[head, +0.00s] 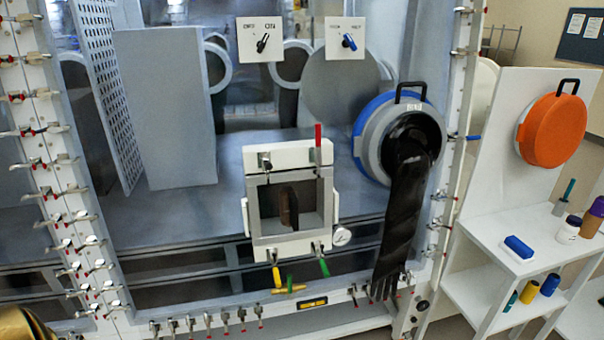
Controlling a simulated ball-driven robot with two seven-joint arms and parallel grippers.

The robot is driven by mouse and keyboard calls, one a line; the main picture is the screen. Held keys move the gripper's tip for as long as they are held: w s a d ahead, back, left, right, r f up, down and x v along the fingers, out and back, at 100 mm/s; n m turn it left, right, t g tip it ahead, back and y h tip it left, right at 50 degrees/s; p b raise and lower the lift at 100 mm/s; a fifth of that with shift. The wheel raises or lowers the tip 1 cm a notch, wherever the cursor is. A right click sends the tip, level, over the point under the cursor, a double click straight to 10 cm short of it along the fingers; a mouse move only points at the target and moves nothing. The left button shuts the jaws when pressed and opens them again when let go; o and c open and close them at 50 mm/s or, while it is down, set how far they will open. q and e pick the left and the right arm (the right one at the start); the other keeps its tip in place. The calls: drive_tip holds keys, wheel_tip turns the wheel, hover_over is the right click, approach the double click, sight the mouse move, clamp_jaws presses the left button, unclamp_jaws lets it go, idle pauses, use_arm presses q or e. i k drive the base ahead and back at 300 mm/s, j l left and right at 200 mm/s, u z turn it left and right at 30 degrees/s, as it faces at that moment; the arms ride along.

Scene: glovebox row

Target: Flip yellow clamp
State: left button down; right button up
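The yellow clamp (276,276) is on the bottom left of the small white square port frame (251,214). Its yellow handle points down, below the frame's lower edge. A green-handled clamp (323,266) sits at the bottom right of the frame, also pointing down. A red-handled clamp (318,137) at the top right points up. A dark-handled clamp (265,161) is at the top left. Neither of my grippers can be made out. A gold-coloured rounded part shows at the lower left corner, with no fingers visible.
A yellow bar with a green lever (290,288) lies just below the yellow clamp. A pressure gauge (341,236) is right of the frame. A long black glove (403,215) hangs from a round port at right. Several small clamps line the bottom edge. A white shelf (500,236) stands far right.

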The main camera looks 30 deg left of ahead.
sight(274, 270)
drive_tip(key=u, duration=1.3)
